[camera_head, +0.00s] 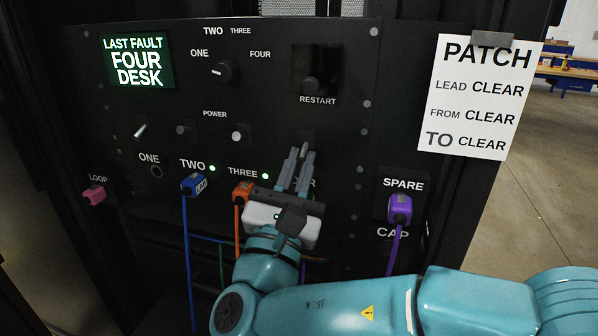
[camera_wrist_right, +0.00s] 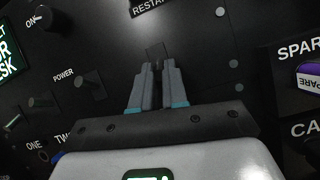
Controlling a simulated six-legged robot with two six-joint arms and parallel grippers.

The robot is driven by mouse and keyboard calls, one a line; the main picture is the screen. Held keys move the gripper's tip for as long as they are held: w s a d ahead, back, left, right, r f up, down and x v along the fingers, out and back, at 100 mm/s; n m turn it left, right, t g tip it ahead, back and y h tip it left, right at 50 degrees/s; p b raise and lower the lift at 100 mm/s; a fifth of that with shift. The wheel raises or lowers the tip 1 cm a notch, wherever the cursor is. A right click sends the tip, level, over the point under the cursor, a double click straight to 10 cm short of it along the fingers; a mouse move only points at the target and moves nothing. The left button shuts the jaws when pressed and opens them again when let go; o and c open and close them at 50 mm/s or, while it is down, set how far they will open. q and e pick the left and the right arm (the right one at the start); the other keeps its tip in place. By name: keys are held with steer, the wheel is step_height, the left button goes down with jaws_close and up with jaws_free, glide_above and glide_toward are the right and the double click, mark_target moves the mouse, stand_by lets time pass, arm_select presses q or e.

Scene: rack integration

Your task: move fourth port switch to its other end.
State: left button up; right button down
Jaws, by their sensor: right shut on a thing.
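The fourth port switch (camera_head: 305,146) is at the right end of the row of switches marked POWER on the black panel. Only a small pale part of it shows past my fingertips; which end it leans to cannot be told. My right gripper (camera_head: 300,154) reaches up to it from below, its two grey fingers shut on it. In the right wrist view the fingers (camera_wrist_right: 158,68) are close together at the switch, with a dark piece just beyond the tips. The gripper partly covers the FOUR label and hides the port below it. My left gripper is out of view.
Three other switches stand left along the row, the nearest (camera_head: 238,134) beside my fingers. Blue (camera_head: 195,185), orange (camera_head: 242,193) and purple (camera_head: 400,208) plugs with cables surround my wrist. A PATCH note (camera_head: 470,140) hangs at right.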

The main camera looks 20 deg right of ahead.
steer(key=shift+f, duration=0.1)
steer(key=c, duration=1.1)
jaws_free()
steer(key=shift+c, duration=0.2)
steer(key=shift+s+a, duration=0.1)
